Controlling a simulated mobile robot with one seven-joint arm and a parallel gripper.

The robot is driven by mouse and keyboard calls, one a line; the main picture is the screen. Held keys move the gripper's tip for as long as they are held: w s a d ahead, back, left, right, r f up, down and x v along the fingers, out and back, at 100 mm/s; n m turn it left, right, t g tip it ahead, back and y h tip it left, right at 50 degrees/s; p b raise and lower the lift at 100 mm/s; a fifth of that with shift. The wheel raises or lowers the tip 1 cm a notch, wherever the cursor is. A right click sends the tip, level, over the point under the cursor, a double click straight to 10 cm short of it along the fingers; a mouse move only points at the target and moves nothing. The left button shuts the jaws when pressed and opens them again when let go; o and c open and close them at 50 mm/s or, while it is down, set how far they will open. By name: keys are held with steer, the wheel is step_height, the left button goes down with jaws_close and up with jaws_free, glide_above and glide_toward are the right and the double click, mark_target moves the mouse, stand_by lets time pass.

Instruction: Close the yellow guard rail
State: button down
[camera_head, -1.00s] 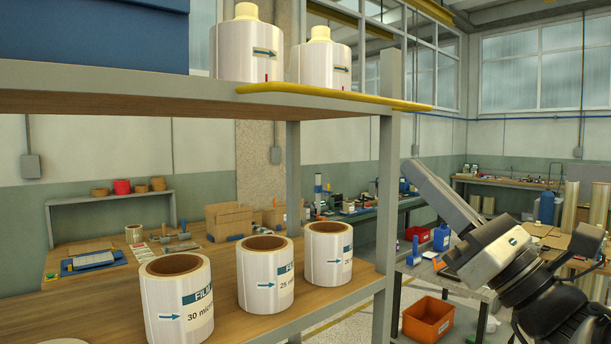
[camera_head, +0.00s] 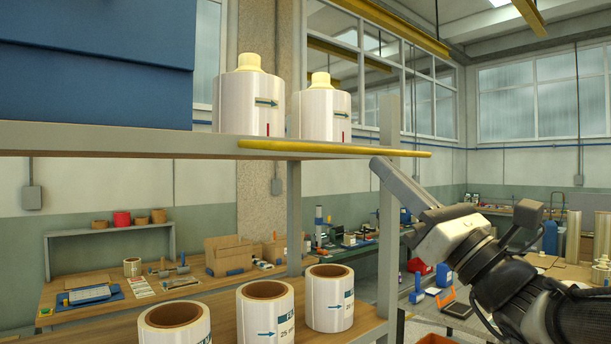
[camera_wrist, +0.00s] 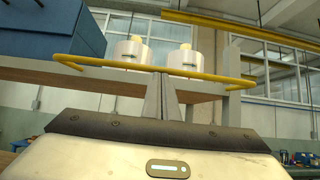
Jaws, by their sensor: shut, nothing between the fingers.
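The yellow guard rail (camera_head: 335,149) is a thin yellow bar along the front edge of the upper shelf (camera_head: 110,138), lying roughly level, below the bases of two white jugs. In the wrist view the rail (camera_wrist: 150,71) looks like a wide flat loop with bent ends, reaching out from the shelf edge toward me. My gripper (camera_head: 377,164) comes up from the lower right, its tip just below the right part of the rail. In the wrist view its fingers (camera_wrist: 163,77) are together and empty, pointing at the rail's middle. I cannot tell whether they touch it.
The two white jugs (camera_head: 248,105) (camera_head: 326,112) stand on the upper shelf beside a blue box (camera_head: 95,60). A grey upright (camera_head: 389,220) is close behind my gripper. Several film rolls (camera_head: 265,310) stand on the lower shelf. Workbenches lie behind.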

steer(key=shift+s+d+r+g+p, duration=0.15)
steer(key=shift+r+g+p, duration=0.35)
steer(key=shift+p, duration=0.45)
steer(key=w+a+r+g+h+p, duration=0.1)
steer(key=w+a+r+p, duration=0.1)
steer(key=r+p, duration=0.5)
steer(key=shift+w+a+r+g+h, duration=0.35)
steer(key=shift+w+r, duration=0.25)
steer(key=shift+r, duration=2.2)
steer(key=shift+d, duration=0.15)
